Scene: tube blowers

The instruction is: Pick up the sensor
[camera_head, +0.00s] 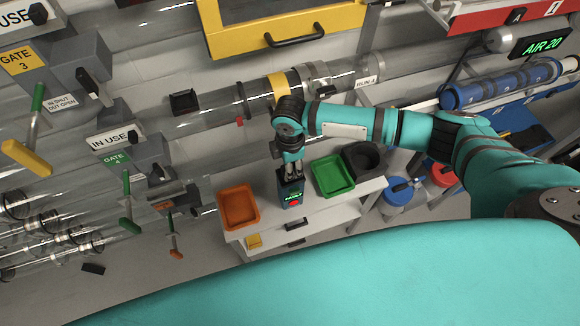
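The sensor (291,193) looks like a small dark box with a green display and a red spot on its front. It stands upright on the white cabinet top, between an orange tray and a green tray. My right gripper (291,174) comes down from above, with its fingers at the top of the sensor. The fingers overlap the sensor's upper end, and I cannot tell whether they grip it or are only around it. My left gripper is not in view.
Clear tubes (213,114) run behind. Blue and red-lidded containers stand at right.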

